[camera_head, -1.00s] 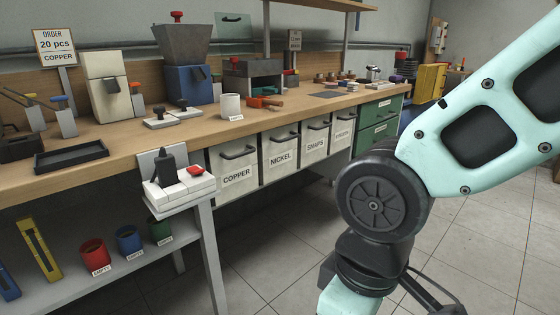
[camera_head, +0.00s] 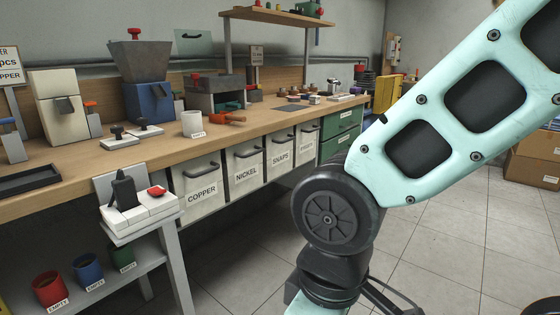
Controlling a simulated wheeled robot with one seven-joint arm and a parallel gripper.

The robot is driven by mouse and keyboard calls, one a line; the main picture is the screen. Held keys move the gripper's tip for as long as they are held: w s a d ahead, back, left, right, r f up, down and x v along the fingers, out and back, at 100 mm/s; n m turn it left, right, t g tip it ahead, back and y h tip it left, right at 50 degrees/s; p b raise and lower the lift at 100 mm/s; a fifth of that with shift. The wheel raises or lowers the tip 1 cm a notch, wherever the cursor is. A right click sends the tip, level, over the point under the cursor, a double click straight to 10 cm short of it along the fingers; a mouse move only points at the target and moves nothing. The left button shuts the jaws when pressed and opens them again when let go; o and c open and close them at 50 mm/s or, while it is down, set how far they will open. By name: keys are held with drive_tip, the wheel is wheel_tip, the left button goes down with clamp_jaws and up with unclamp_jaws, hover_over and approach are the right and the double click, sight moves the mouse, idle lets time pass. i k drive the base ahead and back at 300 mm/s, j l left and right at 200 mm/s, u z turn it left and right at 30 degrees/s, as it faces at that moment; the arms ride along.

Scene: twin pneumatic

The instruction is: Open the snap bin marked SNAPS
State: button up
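The bin marked SNAPS (camera_head: 281,158) is a white front with a dark handle, hanging under the workbench's front edge. It is third from the left in a row of labelled bins, and it looks closed, level with its neighbours. My mint-green arm fills the right side of the view, to the right of the bins and apart from them. My gripper is not clearly in view.
Bins marked COPPER (camera_head: 201,190) and NICKEL (camera_head: 245,170) are to its left, and another bin (camera_head: 307,151) is to its right. Green drawers (camera_head: 341,122) stand beyond. A small white stand (camera_head: 137,212) juts out at the left. Tiled floor (camera_head: 235,270) before the bins is clear. Cardboard boxes (camera_head: 532,170) are at the far right.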

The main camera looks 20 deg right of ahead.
sight(278, 154)
drive_tip(key=i+l+z, duration=0.1)
drive_tip(key=i, duration=0.3)
drive_tip(key=i+l+z, duration=0.1)
drive_tip(key=i+l, duration=0.15)
drive_tip(key=i, duration=0.2)
